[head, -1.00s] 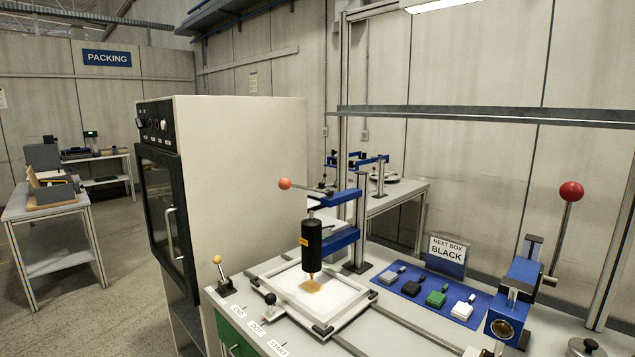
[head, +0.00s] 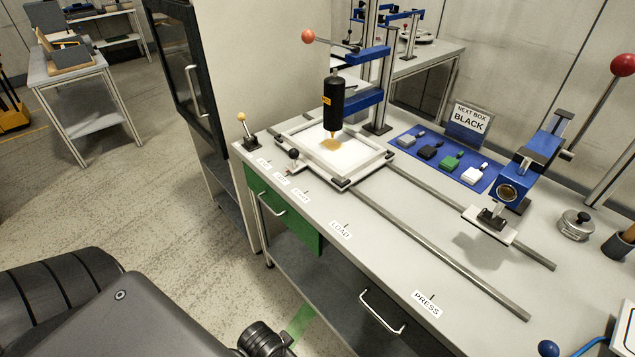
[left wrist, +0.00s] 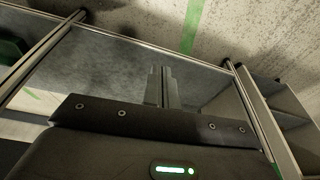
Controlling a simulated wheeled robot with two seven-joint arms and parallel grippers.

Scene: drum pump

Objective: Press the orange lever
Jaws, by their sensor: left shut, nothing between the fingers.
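The orange lever is a thin rod with an orange ball (head: 308,36) on its end. A tan patch (head: 337,145) lies under the pump's nozzle. In the left wrist view my left gripper (left wrist: 161,72) is shut and empty, with grey shelf and concrete floor behind it. It is apart from the lever, which that view does not show. My right gripper is in neither view.
The bench has rails (head: 440,240), a yellow-knobbed lever (head: 244,128), a black knob (head: 294,154) and a blue press (head: 520,175) with a red ball (head: 622,65). A blue mat (head: 405,143) holds several small blocks. A tall cabinet (head: 240,50) stands left of the pump; floor is clear before the bench.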

